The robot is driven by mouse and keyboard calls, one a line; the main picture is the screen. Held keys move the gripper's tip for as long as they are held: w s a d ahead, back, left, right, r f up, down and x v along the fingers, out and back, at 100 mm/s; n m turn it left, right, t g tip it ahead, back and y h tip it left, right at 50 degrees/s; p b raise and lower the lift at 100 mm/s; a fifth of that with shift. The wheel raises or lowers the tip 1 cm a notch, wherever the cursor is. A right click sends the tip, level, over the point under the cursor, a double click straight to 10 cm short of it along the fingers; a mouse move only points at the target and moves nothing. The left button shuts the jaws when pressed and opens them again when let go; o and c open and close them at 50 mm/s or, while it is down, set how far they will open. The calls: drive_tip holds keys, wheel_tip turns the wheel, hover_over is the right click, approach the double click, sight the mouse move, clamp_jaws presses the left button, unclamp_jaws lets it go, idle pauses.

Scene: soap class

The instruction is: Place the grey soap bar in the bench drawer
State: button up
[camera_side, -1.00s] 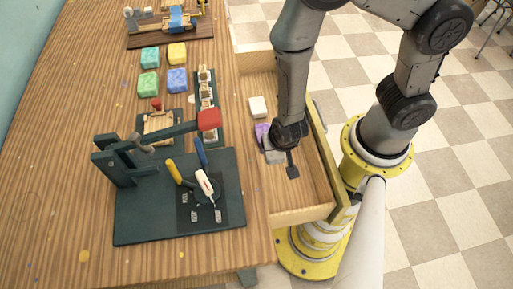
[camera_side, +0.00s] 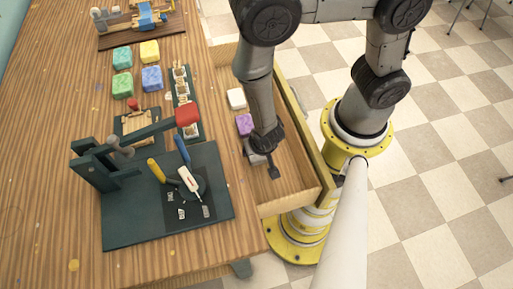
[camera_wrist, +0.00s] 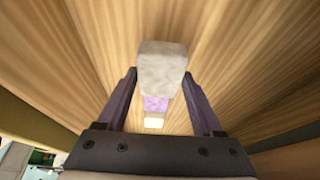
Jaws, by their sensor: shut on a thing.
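The grey soap bar (camera_side: 256,158) is inside the open bench drawer (camera_side: 291,203) in the side view, low over or on its floor; I cannot tell whether it touches. My gripper (camera_side: 263,153) reaches down into the drawer and is shut on the bar, partly hiding it. In the wrist view, the grey soap bar (camera_wrist: 162,62) sits between the two dark fingers of my gripper (camera_wrist: 160,78), with the wooden drawer floor behind it. A purple soap bar (camera_side: 244,125) and a white soap bar (camera_side: 237,98) lie in the drawer, in a line beyond the grey one.
Green, yellow, teal and blue soap bars (camera_side: 152,78) stand on the bench top (camera_side: 60,150) at the left. A dark press with a red-ended lever (camera_side: 187,115) stands beside the drawer. The drawer's near end has bare floor (camera_side: 290,180).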

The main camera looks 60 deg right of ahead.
drive_tip(key=shift+f, duration=0.6)
drive_tip(key=o, duration=1.4)
drive_tip(key=shift+o, duration=0.2)
drive_tip(key=shift+r, duration=0.15)
drive_tip(key=shift+r, duration=0.3)
drive_tip(key=v, duration=1.2)
drive_tip(key=shift+r, duration=0.2)
